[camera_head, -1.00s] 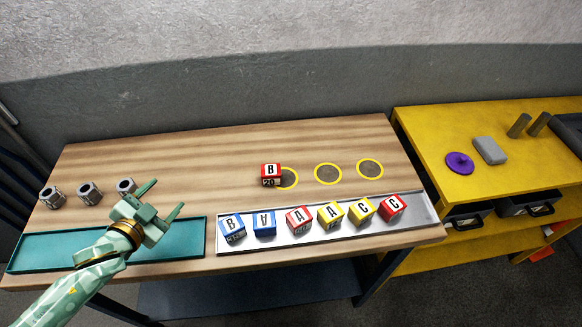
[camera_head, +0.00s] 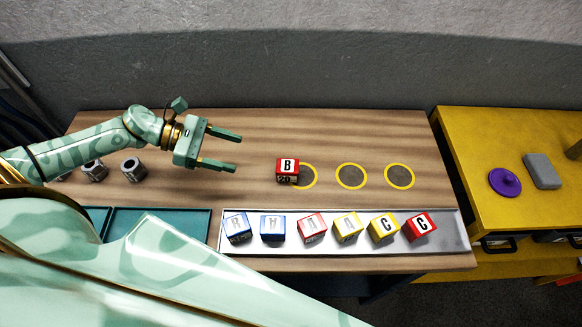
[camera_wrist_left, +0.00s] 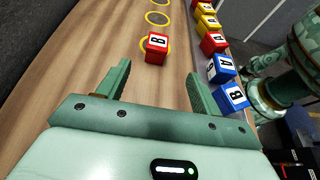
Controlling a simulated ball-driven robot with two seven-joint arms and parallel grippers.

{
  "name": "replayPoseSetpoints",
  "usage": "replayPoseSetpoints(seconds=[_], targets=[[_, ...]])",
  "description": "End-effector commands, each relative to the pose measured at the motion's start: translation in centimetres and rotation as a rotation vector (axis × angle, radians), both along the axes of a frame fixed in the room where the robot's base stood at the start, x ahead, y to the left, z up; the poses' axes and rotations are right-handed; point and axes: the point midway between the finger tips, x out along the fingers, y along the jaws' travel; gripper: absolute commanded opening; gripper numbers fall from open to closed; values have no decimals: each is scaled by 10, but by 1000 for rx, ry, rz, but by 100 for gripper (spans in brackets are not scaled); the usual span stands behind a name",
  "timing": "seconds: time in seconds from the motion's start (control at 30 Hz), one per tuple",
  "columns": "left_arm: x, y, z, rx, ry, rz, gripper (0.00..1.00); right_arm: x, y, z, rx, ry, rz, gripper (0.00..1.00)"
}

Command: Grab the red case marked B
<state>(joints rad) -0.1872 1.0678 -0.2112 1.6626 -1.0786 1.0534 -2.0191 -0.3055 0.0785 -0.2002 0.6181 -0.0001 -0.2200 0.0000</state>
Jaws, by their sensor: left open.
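The red case marked B (camera_head: 287,171) stands on the wooden table at the left edge of the leftmost yellow-ringed circle. It also shows in the left wrist view (camera_wrist_left: 156,48), ahead of the fingers and between their lines. My left gripper (camera_head: 240,152) is open and empty, to the left of the case and apart from it, with its fingers pointing at it. Both fingers show in the left wrist view (camera_wrist_left: 158,82). My right gripper is not in view; a large pale green arm link crosses the lower left of the head view.
A metal tray (camera_head: 456,243) along the front edge holds several blue, red and yellow cases. Two more yellow-ringed circles (camera_head: 351,176) lie right of the case. Dark metal nuts (camera_head: 133,168) sit at the left by a teal tray (camera_head: 160,212). Clear wood lies between gripper and case.

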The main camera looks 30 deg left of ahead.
Motion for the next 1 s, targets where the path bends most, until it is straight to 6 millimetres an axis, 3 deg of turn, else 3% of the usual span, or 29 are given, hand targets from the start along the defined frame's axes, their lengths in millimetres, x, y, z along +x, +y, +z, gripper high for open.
replayPoseSetpoints(seconds=[0.3, 0.57, 0.8, 1.0], targets=[[29, -64, -27, -6, -2, 1, 65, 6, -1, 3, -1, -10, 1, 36], [38, -85, -37, -4, 0, 3, 65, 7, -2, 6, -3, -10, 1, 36], [53, -116, -54, -7, 0, 3, 65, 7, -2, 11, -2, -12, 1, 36], [55, -122, -58, -3, 1, 3, 65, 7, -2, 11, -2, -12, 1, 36]])
